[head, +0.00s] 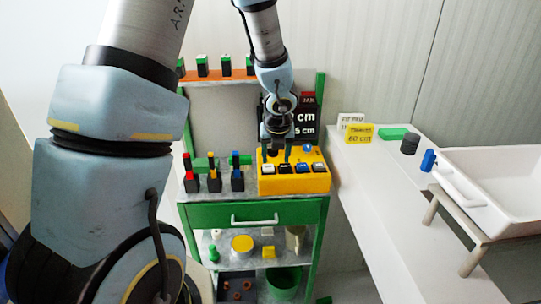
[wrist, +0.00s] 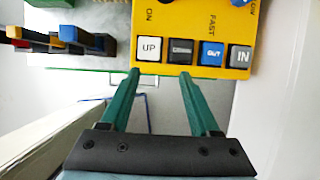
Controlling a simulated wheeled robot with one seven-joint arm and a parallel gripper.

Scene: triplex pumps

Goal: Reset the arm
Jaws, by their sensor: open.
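My arm comes down from the top of the head view. My gripper (head: 282,150) is over the back part of a yellow control box (head: 296,184), pointing down. In the wrist view my gripper (wrist: 159,73) shows two green fingers spread apart with nothing between them. The yellow box (wrist: 195,20) lies beyond the fingertips, with a white UP button (wrist: 148,48), a dark button (wrist: 181,51), a blue OUT button (wrist: 211,53) and a grey IN button (wrist: 240,56). I cannot tell whether the fingertips touch the box.
The box stands on a green workstation (head: 258,212) with a drawer. Small red, yellow and blue-topped blocks (head: 213,181) stand left of it. A dark sign (head: 307,122) is behind. A white counter (head: 365,185) with a sink (head: 500,170) is at right.

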